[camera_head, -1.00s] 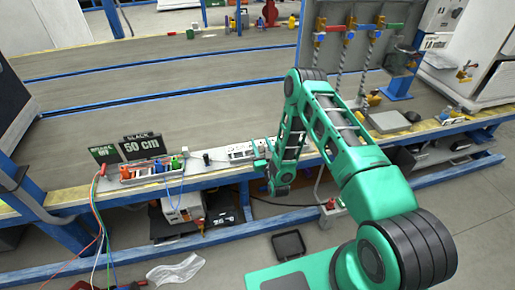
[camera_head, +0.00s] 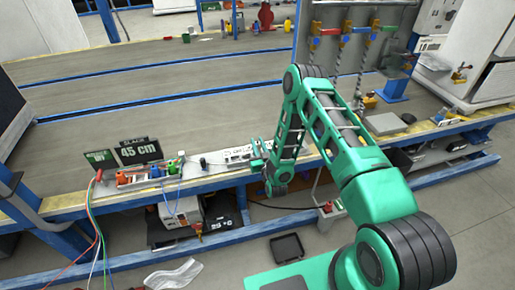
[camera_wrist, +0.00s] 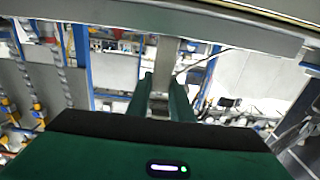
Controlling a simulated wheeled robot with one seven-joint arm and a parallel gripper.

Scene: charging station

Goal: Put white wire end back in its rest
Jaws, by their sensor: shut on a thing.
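My gripper (camera_head: 262,150) is at the front edge of the bench, right of the small connector rack (camera_head: 138,180). In the wrist view my two green fingers (camera_wrist: 162,95) are close together, with a narrow grey piece between them. I take it to be the held white wire end, but its shape is too small to tell. The rack holds orange, blue and green pieces (camera_head: 172,169); which slot is the white rest cannot be made out. Red, green and white wires (camera_head: 101,240) hang at the rack's left, and a blue wire hangs below it.
A black slack sign (camera_head: 139,150) reading 45 cm stands behind the rack. A panel with hanging chains (camera_head: 352,45) stands at the right back. The bench's middle is wide and clear. A blue rail runs along the front.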

